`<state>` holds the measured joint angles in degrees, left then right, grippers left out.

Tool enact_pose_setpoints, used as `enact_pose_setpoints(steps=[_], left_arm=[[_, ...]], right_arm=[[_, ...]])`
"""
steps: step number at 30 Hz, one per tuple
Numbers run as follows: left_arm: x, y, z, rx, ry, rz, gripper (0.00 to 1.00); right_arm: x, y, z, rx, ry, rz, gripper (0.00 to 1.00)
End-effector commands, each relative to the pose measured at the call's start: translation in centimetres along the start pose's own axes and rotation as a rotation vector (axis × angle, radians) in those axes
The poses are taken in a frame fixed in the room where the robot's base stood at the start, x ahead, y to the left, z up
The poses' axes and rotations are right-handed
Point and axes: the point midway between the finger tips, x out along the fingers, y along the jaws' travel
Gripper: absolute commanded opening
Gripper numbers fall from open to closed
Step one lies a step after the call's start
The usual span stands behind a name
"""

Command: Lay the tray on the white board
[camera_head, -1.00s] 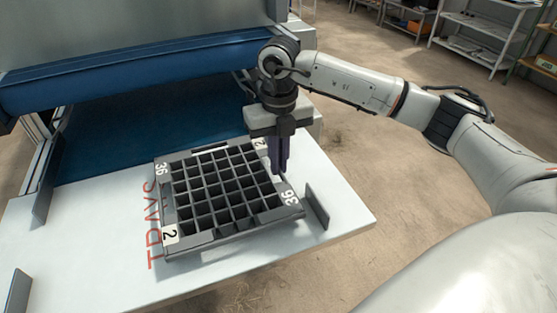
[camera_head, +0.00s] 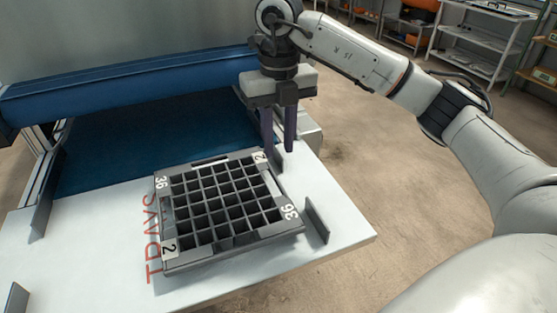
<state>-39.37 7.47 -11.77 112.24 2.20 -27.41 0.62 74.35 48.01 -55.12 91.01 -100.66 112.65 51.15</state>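The tray (camera_head: 229,240) is dark grey, with a grid of square cells and white labels reading 36 and 2. It lies on the white board (camera_head: 335,236), over part of the red word TRAYS. My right gripper (camera_head: 279,150) points down just beyond the tray's far right corner. Its two dark fingers are apart with a gap between them, and nothing is between them. The fingertips are above the tray's corner and appear clear of it. My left gripper is not in view.
Small grey upright plates stand on the board, one right of the tray (camera_head: 317,220) and others at the left (camera_head: 43,205). Bare board shows left of the tray.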

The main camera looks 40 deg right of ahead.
Motion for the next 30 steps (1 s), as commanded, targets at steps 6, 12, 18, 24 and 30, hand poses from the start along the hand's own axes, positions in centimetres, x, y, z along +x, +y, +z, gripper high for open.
enact_pose_setpoints(steps=[6,12,18,24,30], left_arm=[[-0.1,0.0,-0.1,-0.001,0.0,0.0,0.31],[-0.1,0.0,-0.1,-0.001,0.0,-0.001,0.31],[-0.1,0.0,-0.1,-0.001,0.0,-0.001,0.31],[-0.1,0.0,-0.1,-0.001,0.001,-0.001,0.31],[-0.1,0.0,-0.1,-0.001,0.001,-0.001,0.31]], right_arm=[[-2.5,0.0,0.0,0.0,0.0,0.001,0.24],[-2.7,0.0,0.0,0.0,0.001,0.0,0.24],[-2.7,0.0,0.0,0.0,0.001,0.001,0.24],[-2.7,0.0,0.0,0.0,0.001,0.001,0.24],[-2.7,0.0,0.0,0.0,0.001,0.001,0.24]])
